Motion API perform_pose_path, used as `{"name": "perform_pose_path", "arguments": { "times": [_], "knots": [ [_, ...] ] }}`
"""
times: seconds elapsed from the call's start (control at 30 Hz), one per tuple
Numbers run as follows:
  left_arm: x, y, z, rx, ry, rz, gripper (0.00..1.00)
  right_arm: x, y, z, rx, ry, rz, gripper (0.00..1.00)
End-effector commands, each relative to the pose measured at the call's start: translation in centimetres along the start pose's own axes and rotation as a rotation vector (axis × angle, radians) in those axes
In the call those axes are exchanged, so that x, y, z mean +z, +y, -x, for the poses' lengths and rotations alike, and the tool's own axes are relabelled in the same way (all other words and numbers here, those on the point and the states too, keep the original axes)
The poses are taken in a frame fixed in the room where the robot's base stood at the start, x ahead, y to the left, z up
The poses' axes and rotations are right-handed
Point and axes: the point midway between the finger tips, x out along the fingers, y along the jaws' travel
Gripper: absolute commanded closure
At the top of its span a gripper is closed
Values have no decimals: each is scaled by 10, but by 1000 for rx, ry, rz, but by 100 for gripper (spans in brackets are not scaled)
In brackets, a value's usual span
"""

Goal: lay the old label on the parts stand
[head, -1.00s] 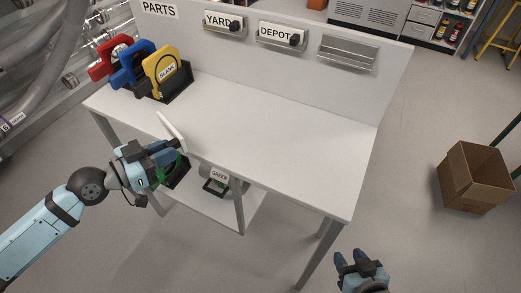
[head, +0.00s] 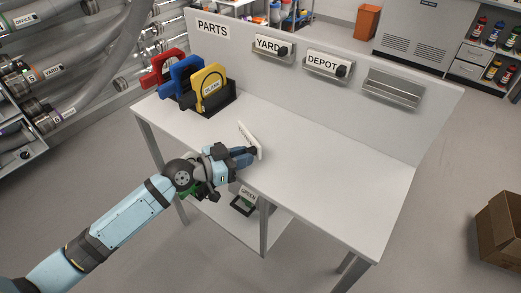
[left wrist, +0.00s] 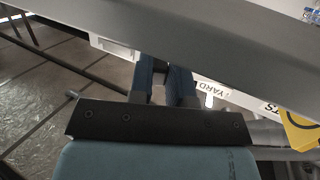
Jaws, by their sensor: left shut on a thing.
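The parts stand (head: 330,190) is a white table with a back panel marked PARTS. My left gripper (head: 252,153) is shut on a thin white plate, the old label (head: 247,138), whose lettering is too small to read. The plate is tilted, near the front edge of the stand's top; I cannot tell whether it touches the top. My right gripper is out of view.
Red (head: 163,69), blue (head: 185,80) and yellow (head: 209,88) framed pieces stand in a black holder on the stand's left. YARD (head: 269,46) and DEPOT (head: 322,63) plates sit in panel racks; the right rack (head: 392,90) is empty. The top's middle and right are clear.

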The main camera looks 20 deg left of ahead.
Motion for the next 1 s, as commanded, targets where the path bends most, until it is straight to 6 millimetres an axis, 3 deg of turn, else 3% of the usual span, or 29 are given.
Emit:
{"name": "perform_pose_path", "arguments": {
  "times": [0.17,0.4,0.53,0.93,0.97,1.0],
  "knots": [
    [-2,0,-15,-1,0,-1,100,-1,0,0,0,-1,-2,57],
    [-9,0,-53,1,1,1,100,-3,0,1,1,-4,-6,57],
    [8,0,-54,0,-3,1,100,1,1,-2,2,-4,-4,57],
    [14,0,-54,0,-2,-1,100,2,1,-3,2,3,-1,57],
    [11,0,-54,0,-2,-1,75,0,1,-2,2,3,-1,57],
    [11,0,-54,0,-2,-1,66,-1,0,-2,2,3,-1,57]
  ]
}}
